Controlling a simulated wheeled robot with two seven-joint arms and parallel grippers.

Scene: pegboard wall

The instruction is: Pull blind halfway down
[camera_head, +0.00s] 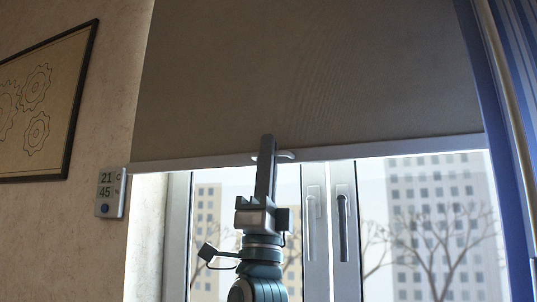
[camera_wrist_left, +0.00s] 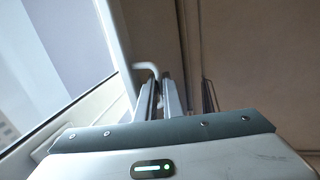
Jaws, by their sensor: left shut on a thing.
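The grey-brown blind (camera_head: 310,75) hangs over the upper part of the window. Its pale bottom bar (camera_head: 400,147) crosses the view with window glass showing below. A small light pull handle (camera_head: 286,156) sits at the bar. My left gripper (camera_head: 267,150) reaches up from below and is shut on the handle; its fingers partly cover it. In the left wrist view the fingers (camera_wrist_left: 163,97) meet the white curved handle (camera_wrist_left: 150,68), with the blind (camera_wrist_left: 245,50) at right. My right gripper is not in view.
The window frame has two upright handles (camera_head: 343,225) just right of my arm. A small wall display (camera_head: 111,192) and a framed gear picture (camera_head: 42,105) are at left. A blue curtain (camera_head: 520,70) hangs at right.

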